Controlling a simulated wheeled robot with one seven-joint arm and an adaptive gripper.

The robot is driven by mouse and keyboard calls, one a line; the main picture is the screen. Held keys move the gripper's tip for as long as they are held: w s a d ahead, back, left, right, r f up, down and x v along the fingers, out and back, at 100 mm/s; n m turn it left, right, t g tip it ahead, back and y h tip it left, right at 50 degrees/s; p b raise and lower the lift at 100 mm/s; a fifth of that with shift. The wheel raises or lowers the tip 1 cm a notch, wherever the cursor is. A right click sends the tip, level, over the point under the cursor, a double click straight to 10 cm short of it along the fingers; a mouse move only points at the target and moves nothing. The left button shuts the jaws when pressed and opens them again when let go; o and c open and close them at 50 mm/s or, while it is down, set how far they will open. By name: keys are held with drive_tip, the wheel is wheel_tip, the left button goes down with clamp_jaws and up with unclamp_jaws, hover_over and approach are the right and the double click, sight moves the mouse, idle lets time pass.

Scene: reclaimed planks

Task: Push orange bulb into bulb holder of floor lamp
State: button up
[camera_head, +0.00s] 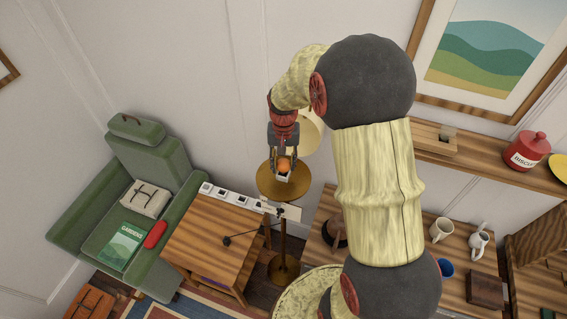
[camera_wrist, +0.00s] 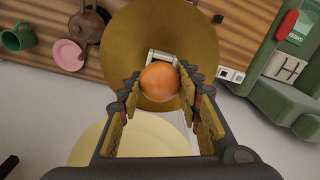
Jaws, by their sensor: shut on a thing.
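The orange bulb (camera_head: 284,164) is round and sits between the fingers of my gripper (camera_head: 284,158). In the wrist view the bulb (camera_wrist: 159,83) is held between both ribbed fingers of my gripper (camera_wrist: 159,88), which is shut on it. The floor lamp (camera_head: 283,240) has a round brass disc (camera_head: 265,184) on a thin pole. A small white bulb holder (camera_head: 283,177) stands on the disc, just below the bulb. The holder (camera_wrist: 150,55) shows partly behind the bulb in the wrist view. I cannot tell whether bulb and holder touch.
A cream lampshade (camera_head: 310,134) is close behind my gripper. A green armchair (camera_head: 150,165) stands left. A wooden sideboard (camera_head: 395,225) with mugs stands right, below a wall shelf (camera_head: 470,158).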

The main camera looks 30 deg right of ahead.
drive_tip(key=shift+f, duration=0.35)
drive_tip(key=o, duration=1.1)
drive_tip(key=shift+o, duration=0.2)
drive_tip(key=shift+r, duration=0.1)
wheel_tip(320, 180, up, 12)
drive_tip(key=shift+f, duration=0.1)
